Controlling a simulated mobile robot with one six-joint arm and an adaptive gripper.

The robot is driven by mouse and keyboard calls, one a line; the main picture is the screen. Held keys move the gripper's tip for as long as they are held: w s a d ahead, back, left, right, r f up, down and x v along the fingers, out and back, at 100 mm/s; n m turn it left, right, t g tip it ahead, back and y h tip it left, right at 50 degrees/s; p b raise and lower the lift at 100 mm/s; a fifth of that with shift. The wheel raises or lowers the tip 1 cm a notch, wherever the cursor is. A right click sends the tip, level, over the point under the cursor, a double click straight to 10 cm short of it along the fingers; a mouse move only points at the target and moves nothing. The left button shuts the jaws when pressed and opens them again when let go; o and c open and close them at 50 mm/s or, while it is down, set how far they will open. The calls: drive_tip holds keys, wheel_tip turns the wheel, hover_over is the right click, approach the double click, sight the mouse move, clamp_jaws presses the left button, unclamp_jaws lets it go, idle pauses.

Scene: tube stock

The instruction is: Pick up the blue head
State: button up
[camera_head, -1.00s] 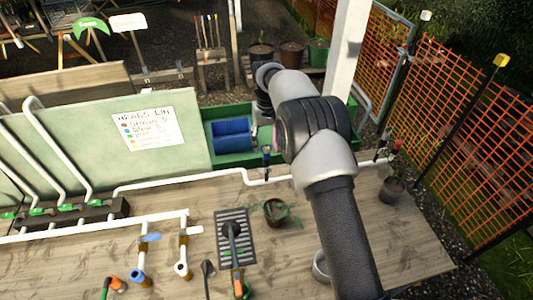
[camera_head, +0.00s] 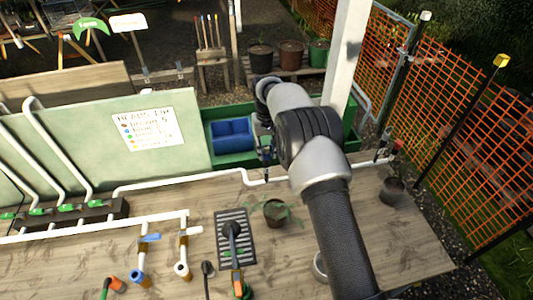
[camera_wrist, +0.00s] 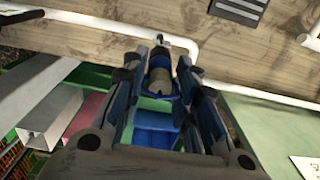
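The blue head (camera_wrist: 161,80), a short fitting with a blue collar and a pale grey-tan body, shows between my gripper's fingers in the wrist view. It is on or just beside the white pipe at the workbench's back edge. My gripper (camera_wrist: 162,66) is open, with one finger on each side of the head; a narrow gap seems to remain, though contact at the fingertips is hard to judge. In the camera_head view my gripper (camera_head: 266,160) points down at the pipe, mostly covering the head.
A blue bin (camera_head: 231,133) sits in a green trough (camera_head: 240,158) behind the bench. A sign (camera_head: 148,128) is on the pale green panel to its left. Potted plants (camera_head: 274,212) and (camera_head: 393,190), a drain grate (camera_head: 234,250) and upright pipe stubs stand on the wooden bench.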

drive_tip(key=c, duration=0.3)
drive_tip(key=shift+c, duration=0.2)
drive_tip(key=shift+r, duration=0.1)
wheel_tip(320, 180, up, 20)
drive_tip(key=p, duration=0.3)
idle(0.3)
drive_tip(key=shift+r+p, duration=2.4)
drive_tip(key=shift+p, duration=0.7)
